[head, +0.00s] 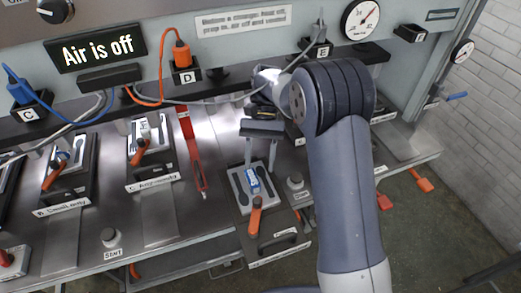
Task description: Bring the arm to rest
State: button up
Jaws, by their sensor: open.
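My gripper (262,130) is in the middle of the head view, above the bench and over a dark station plate (240,208). Its jaws are open and nothing shows between them. My arm rises from the bottom right and bends over at the top, hiding part of the bench behind it. On the plate under the gripper lie a small blue and white piece (253,180) and an orange-handled clamp (256,215). The gripper looks apart from them, but the height of the gap is hard to tell.
A sign (97,49) reads "Air is off". Clamp stations stand at left, one labelled Assembly (152,184). A red bar (192,150) stands left of the gripper. Plugs and cables run along the back ledge, with a gauge (360,19) above. Open floor lies at the lower right.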

aim_at(257, 200)
jog(key=p+x, duration=0.2)
jog(key=x, duration=0.8)
jog(key=shift+s+f, duration=0.25)
jog(key=shift+s, duration=0.05)
jog(key=shift+d, duration=0.15)
